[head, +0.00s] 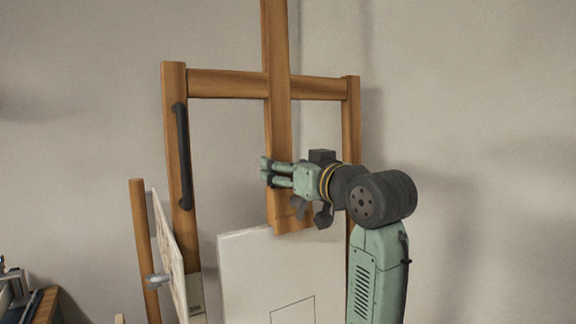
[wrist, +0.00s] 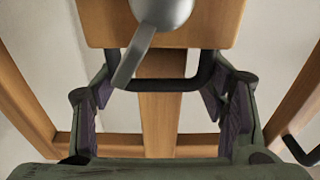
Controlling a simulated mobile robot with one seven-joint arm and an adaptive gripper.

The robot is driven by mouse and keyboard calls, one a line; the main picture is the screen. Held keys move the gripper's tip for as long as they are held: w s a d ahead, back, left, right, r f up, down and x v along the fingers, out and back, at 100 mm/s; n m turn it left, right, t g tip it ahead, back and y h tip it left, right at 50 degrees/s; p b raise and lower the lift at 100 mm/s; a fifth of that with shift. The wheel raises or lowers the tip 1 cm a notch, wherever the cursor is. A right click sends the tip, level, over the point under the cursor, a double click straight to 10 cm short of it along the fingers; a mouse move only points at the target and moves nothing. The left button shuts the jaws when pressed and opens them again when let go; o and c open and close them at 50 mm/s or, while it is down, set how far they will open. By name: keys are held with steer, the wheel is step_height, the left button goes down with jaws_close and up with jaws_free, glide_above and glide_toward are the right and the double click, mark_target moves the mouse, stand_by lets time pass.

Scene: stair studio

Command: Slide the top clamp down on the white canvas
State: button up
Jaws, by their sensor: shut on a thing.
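The white canvas (head: 245,265) stands on the wooden easel, with a thin dark rectangle drawn on it. The top clamp (head: 292,223) is a wooden block on the central mast, its lower end at the canvas's top edge; I cannot tell whether they touch. In the wrist view the clamp (wrist: 205,22) shows with a grey knob and lever (wrist: 135,57) and a dark bar handle (wrist: 175,84). My gripper (head: 268,172) reaches across the mast from the right. In the wrist view my gripper (wrist: 160,92) has its fingers at both ends of the handle, shut on it.
The easel's mast (head: 277,50) rises above the crossbar (head: 225,84). A dark handle (head: 182,155) is on the left upright. Another board (head: 172,240) leans at the left beside a wooden post (head: 145,230). A cluttered table (head: 42,305) stands at lower left. The wall behind is bare.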

steer(key=o, duration=1.4)
steer(key=shift+d, duration=0.2)
steer(key=shift+r, duration=0.1)
steer(key=v, duration=1.2)
